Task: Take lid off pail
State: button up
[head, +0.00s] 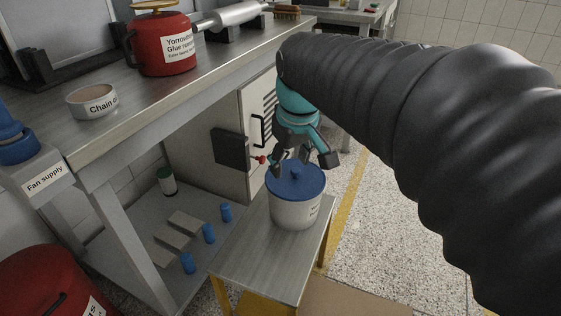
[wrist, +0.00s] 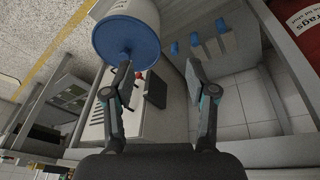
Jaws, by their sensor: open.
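The white pail (head: 296,213) stands upright on a small metal-topped stand, with its blue lid (head: 306,184) on top. A small blue knob (head: 295,173) shows near the lid's middle. My gripper (head: 303,160) is open and empty, pointing down above the lid in the head view. In the wrist view my gripper (wrist: 158,66) has its fingers wide apart. The lid (wrist: 118,38) lies mostly left of the gap there, with the left fingertip overlapping its edge; I cannot tell if they touch. Part of the pail (wrist: 135,8) shows beyond it.
The stand's top (head: 265,250) is bare in front of the pail. A workbench (head: 190,85) to the left holds a red can (head: 165,55) and a round dish (head: 92,101). A grey cabinet (head: 225,105) with a dark box stands behind. Blue cylinders (head: 208,233) sit on the low shelf.

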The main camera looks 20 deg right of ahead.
jog(key=w+d+n+g, duration=0.15)
jog(key=w+d, duration=0.25)
jog(key=w, duration=0.4)
jog(key=n+g, duration=0.1)
jog(key=g, duration=0.1)
send_over(295, 169)
notch_tip(295, 169, down, 2)
jog(key=shift+t, duration=0.25)
jog(key=f, duration=0.8)
jog(key=shift+w+d+f+b, duration=0.1)
jog(key=shift+d+f+b, duration=0.1)
jog(key=shift+d+b, duration=0.1)
jog(key=shift+a+f, duration=0.15)
jog(key=shift+f, duration=1.25)
jog(key=shift+a+f, duration=0.1)
jog(key=shift+f, duration=1.3)
grip_shut()
